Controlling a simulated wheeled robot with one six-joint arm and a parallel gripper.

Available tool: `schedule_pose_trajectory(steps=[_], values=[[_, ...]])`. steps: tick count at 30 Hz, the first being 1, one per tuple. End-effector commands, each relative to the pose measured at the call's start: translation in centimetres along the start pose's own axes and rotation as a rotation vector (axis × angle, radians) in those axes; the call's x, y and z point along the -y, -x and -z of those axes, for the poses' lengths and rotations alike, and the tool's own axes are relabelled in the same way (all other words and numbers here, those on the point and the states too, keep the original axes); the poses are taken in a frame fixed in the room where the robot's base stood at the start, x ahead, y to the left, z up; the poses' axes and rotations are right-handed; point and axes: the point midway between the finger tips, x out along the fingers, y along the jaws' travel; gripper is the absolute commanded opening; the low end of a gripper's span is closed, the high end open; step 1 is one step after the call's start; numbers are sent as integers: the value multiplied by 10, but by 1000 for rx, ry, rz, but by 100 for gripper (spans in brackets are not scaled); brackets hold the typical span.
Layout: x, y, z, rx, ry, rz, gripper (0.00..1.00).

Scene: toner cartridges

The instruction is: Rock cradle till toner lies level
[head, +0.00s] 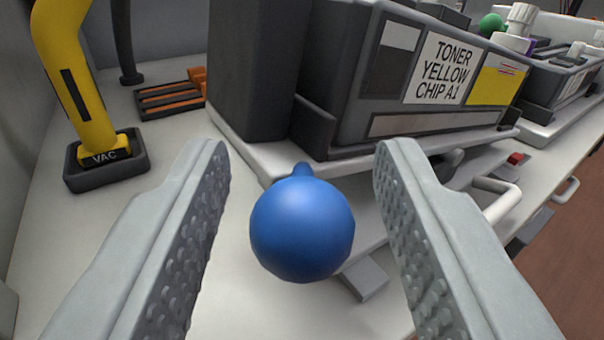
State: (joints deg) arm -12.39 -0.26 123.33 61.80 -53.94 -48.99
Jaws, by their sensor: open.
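A dark grey toner cartridge (350,120) labelled "TONER YELLOW CHIP A1" sits on a pale cradle (245,158). A blue ball knob (301,228) on a short blue stem sticks out from the cradle's near end. My gripper (303,165) is open, with one studded finger left of the knob and one right of it. A gap shows between the knob and each finger. The toner inside the cartridge cannot be seen. The knob hides part of the cradle's lower end.
A yellow handle marked "VAC" (84,110) stands in a dark holder at the left. A dark rack with orange parts (168,100) lies behind. Another cartridge unit (562,88) stands at the right.

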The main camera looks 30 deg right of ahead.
Motion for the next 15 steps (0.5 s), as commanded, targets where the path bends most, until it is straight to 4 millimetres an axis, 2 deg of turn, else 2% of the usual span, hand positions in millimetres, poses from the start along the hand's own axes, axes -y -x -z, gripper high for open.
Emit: schedule_pose_trajectory(steps=[1, 7, 12, 15], values=[[0, 0, 0, 0, 0, 0, 41], [0, 0, 0, 0, 0, 0, 2], [0, 0, -1, -2, 4, 0, 0], [2, 1, -9, -20, 38, -1, 0]])
